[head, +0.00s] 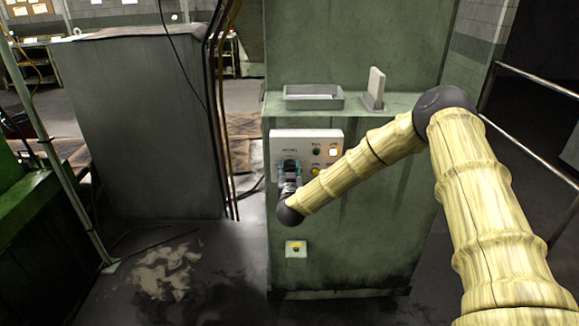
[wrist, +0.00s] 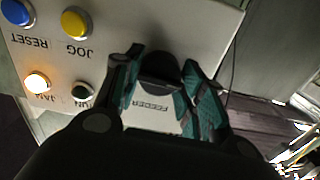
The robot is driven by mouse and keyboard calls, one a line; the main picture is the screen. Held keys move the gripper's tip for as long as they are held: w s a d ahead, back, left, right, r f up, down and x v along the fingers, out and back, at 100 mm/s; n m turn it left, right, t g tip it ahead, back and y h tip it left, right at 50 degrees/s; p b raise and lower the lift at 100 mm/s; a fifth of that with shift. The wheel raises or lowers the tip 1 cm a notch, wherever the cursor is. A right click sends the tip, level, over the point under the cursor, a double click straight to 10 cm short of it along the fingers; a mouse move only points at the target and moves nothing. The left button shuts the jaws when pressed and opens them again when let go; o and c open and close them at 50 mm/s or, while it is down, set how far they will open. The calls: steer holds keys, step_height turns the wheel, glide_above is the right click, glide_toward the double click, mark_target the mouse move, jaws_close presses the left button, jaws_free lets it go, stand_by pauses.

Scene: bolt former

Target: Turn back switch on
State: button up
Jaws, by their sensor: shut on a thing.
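A light grey control panel (head: 278,140) is set on the front of the green machine cabinet. My gripper (head: 290,167) is at the panel's left part. In the wrist view my gripper (wrist: 162,92) has its teal-padded fingers on both sides of a black switch knob (wrist: 160,68), shut on it. A label reading "FEEDER" (wrist: 150,106) shows upside down between the fingers. The knob's exact angle is hard to tell, as the fingers cover its sides. No switch labelled "back" can be read.
The panel also has a yellow JOG button (wrist: 75,23), a blue RESET button (wrist: 17,12), a lit JAM lamp (wrist: 37,83) and a dark RUN lamp (wrist: 83,91). A grey tray (head: 313,103) sits on the ledge above. A small yellow button box (head: 296,248) is below.

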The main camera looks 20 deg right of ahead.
steer(key=shift+f+m+b, duration=0.2)
steer(key=shift+m+b, duration=1.05)
steer(key=shift+m, duration=0.15)
steer(key=shift+r+m+b, duration=0.15)
steer(key=shift+m+b, duration=0.8)
steer(key=shift+m, duration=0.15)
steer(key=shift+m+b, duration=0.8)
steer(key=shift+b, duration=0.25)
steer(key=m+b, duration=0.3)
steer(key=shift+m+b, duration=0.3)
steer(key=o, duration=1.3)
